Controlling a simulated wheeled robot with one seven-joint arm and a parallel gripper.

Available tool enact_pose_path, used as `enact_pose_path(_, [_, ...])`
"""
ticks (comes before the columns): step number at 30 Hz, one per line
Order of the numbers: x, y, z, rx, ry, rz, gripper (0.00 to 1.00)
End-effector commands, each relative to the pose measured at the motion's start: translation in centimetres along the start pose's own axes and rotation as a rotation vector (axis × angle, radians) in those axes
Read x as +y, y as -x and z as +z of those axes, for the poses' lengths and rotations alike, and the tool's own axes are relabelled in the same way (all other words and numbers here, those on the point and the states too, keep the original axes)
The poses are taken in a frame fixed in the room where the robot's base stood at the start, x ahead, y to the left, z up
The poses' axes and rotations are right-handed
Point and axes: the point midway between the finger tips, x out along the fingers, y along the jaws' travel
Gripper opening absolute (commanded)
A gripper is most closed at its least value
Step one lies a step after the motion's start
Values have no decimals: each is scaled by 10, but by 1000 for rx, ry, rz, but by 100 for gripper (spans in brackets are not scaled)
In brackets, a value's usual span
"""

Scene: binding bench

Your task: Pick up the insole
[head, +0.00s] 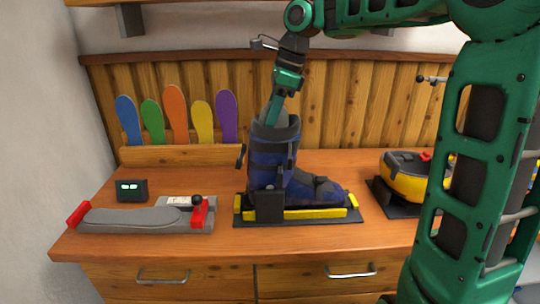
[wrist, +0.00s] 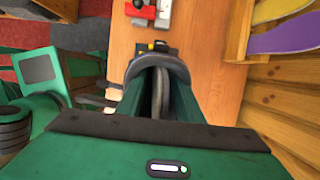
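Several coloured insoles stand in a wooden rack against the back wall: blue (head: 128,119), green (head: 152,121), orange (head: 176,113), yellow (head: 202,121) and purple (head: 226,116). Purple (wrist: 285,36) and yellow (wrist: 279,9) also show in the wrist view. A navy ski boot (head: 268,160) stands upright in a black and yellow holder (head: 314,213). My gripper (head: 272,114) points down into the boot's open top, and its fingertips are hidden by the cuff. In the wrist view a narrow grey piece (wrist: 159,93) shows inside the cuff; I cannot tell whether it is an insole or whether I hold it.
A grey foot-shaped measuring device (head: 135,219) with red ends lies at the front left. A small black display (head: 132,190) stands behind it. A yellow and black machine (head: 403,178) stands at the right. Bare bench lies between the rack and the boot.

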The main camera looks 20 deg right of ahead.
Motion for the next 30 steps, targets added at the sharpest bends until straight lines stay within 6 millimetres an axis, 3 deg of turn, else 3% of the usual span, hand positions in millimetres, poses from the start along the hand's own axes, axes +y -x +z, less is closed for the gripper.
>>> enact_pose_path(1, [7,-16,-3,7,-4,41,31])
enact_pose_path(8, [-1,-27,-1,13,-1,55,31])
enact_pose_path(12, [-4,-30,0,14,-1,60,2])
enact_pose_path(13, [-5,-31,0,14,-1,62,0])
enact_pose_path(25, [-13,-38,2,15,-2,69,0])
enact_pose_path(30, [-7,-27,-1,11,-5,55,0])
